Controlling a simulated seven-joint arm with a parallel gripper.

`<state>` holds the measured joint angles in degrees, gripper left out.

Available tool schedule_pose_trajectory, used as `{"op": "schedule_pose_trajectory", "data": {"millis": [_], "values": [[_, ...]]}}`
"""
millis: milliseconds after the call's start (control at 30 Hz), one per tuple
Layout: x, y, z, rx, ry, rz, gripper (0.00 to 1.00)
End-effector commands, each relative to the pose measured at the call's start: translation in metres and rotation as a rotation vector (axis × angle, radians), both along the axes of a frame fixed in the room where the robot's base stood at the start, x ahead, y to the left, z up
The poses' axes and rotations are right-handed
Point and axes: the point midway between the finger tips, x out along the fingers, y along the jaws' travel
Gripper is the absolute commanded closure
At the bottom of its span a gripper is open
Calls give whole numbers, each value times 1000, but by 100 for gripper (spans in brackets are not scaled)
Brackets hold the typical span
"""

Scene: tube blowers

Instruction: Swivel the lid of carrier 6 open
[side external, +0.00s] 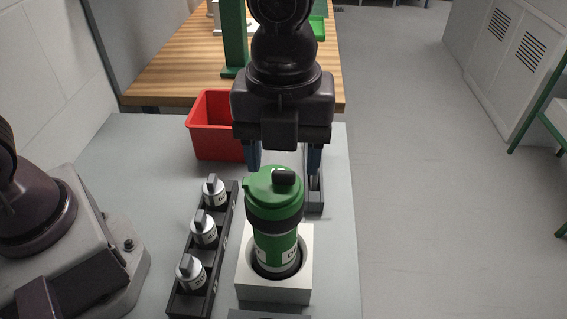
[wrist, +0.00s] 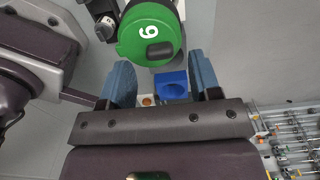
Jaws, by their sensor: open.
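The green carrier (side external: 272,240) stands upright in a white square holder (side external: 245,284). Its green lid (side external: 262,184) carries a dark knob (side external: 284,177) near the right edge. In the wrist view the lid (wrist: 137,47) shows a white figure that reads as 6 or 9, and the dark knob (wrist: 159,51) lies close to the gripper side. My gripper (side external: 284,170) is open and empty, with its blue fingers pointing down just behind and above the lid. The fingers (wrist: 163,72) show on either side of the knob's end of the lid, apart from it.
A black rack (side external: 222,240) with several silver-capped pieces stands left of the carrier. A red bin (side external: 208,135) sits behind. A dark grey holder (side external: 316,195) is behind right. A blue block (wrist: 171,86) shows between the fingers. Bare table lies right of the carrier.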

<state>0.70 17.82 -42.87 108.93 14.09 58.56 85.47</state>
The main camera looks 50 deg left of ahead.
Motion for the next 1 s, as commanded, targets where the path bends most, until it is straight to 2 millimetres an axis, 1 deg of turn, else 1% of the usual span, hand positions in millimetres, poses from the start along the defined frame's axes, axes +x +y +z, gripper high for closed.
{"op": "schedule_pose_trajectory", "data": {"millis": [33,200,533,567,600,667,700,733,767,1000], "values": [[-1,0,-8,1,4,-1,43],[0,0,-22,1,2,1,43],[0,0,-25,1,-1,1,43],[0,0,-25,1,-1,1,49],[0,0,-25,1,-1,1,59],[0,0,-25,0,0,1,72],[0,0,-25,0,0,1,82],[0,0,-25,0,0,2,88],[0,0,-25,0,0,2,92],[1,1,-24,1,-1,17,92]]}}
